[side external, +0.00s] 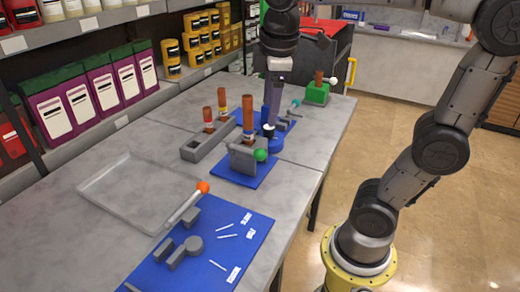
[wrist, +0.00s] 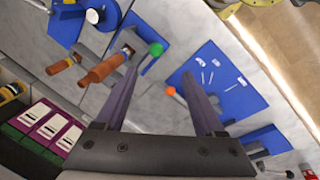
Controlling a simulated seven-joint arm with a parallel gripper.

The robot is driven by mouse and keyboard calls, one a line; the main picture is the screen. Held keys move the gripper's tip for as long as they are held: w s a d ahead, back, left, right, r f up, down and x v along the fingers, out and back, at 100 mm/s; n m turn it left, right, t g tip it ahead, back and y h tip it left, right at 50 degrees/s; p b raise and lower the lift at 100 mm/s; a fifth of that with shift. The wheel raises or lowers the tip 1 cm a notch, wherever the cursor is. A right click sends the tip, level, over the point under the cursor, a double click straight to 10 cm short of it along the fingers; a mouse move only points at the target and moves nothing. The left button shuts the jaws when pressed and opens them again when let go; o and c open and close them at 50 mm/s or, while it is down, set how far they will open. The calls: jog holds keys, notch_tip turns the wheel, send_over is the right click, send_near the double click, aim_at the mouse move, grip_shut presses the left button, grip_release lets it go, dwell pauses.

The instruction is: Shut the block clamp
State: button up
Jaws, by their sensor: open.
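What looks like the block clamp is a grey block (side external: 243,158) on a small blue plate, with a green ball knob (side external: 260,155) on its right side. A tall brown cylinder (side external: 248,112) stands upright at the block. In the wrist view the green knob (wrist: 156,48) shows ahead of the gap between my fingertips, and the brown cylinder (wrist: 102,70) lies beside the left finger. My gripper (wrist: 160,72) is open and empty. In the side view my gripper (side external: 269,122) points down just behind the cylinder; its fingertips are partly hidden. I cannot tell whether the clamp is open or shut.
A grey holder (side external: 192,148) with two brown-handled pieces stands left of the clamp. A large blue board (side external: 240,230) with an orange-knobbed lever (side external: 202,187) lies in front, beside a flat tray (side external: 95,187). Shelves line the left.

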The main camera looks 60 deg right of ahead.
aim_at(260, 150)
jog(key=shift+g, duration=0.3)
jog(key=w+d+f, duration=0.1)
jog(key=f, duration=0.4)
jog(key=w+f, duration=0.1)
jog(key=f, duration=0.4)
jog(key=w+d+f, duration=0.1)
jog(key=f, duration=0.3)
jog(key=shift+w+d+f, duration=0.3)
jog(key=shift+f, duration=0.1)
jog(key=shift+c, duration=0.2)
grip_shut()
dwell(0.5)
